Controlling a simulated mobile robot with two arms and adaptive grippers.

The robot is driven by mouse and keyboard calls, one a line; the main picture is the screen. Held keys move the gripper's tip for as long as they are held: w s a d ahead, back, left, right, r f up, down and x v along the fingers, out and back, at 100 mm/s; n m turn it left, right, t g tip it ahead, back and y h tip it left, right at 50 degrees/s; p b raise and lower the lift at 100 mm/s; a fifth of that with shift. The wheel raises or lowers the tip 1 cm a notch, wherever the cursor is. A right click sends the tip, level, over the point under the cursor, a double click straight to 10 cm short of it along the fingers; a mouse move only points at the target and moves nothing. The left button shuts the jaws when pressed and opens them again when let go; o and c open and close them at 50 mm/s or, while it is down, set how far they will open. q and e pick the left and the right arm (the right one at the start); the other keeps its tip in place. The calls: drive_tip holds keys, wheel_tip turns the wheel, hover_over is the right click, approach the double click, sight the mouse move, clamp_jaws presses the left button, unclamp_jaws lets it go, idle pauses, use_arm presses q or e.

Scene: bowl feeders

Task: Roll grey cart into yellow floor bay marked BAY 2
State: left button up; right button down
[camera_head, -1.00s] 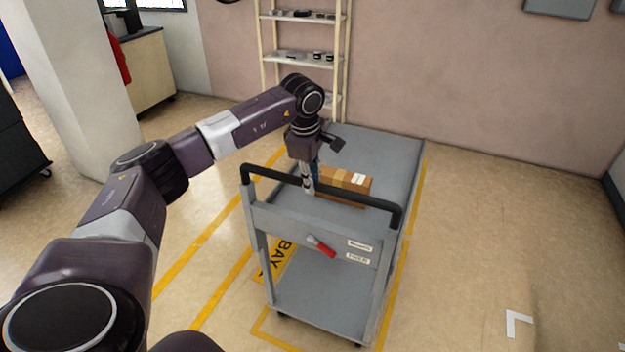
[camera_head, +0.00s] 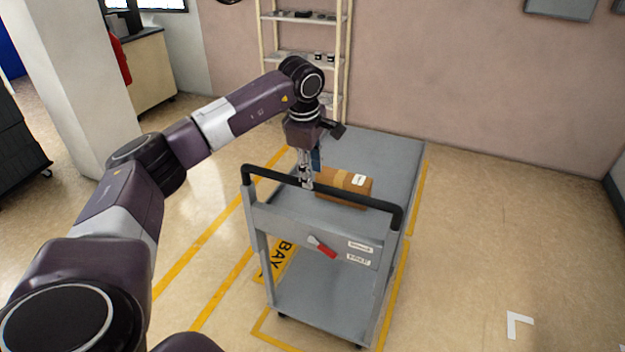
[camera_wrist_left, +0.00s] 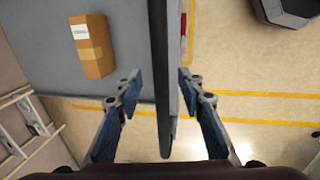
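The grey cart (camera_head: 325,285) stands upright on the floor, with its black push handle (camera_head: 350,194) toward me. Yellow floor lines (camera_head: 403,265) run along its right side, close to it, and a yellow corner shows at its near left. A yellow patch reading "BAY" (camera_head: 284,255) shows at its left; the cart hides any number. My left gripper (camera_head: 307,182) is at the handle's left half, pointing down. In the left wrist view its fingers (camera_wrist_left: 160,85) are spread on either side of the handle bar (camera_wrist_left: 162,60), with gaps. My right gripper is out of view.
A brown box (camera_head: 344,186) lies on the cart's top, and a red lever (camera_head: 322,247) is on its near panel. A shelf rack (camera_head: 300,57) stands behind it by the wall. A pillar (camera_head: 75,85) is at the left.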

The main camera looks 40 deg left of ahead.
use_arm(q)
wheel_tip(320, 180, up, 8)
drive_tip(key=s, duration=0.1)
drive_tip(key=shift+s+d, duration=0.2)
drive_tip(key=shift+s, duration=0.1)
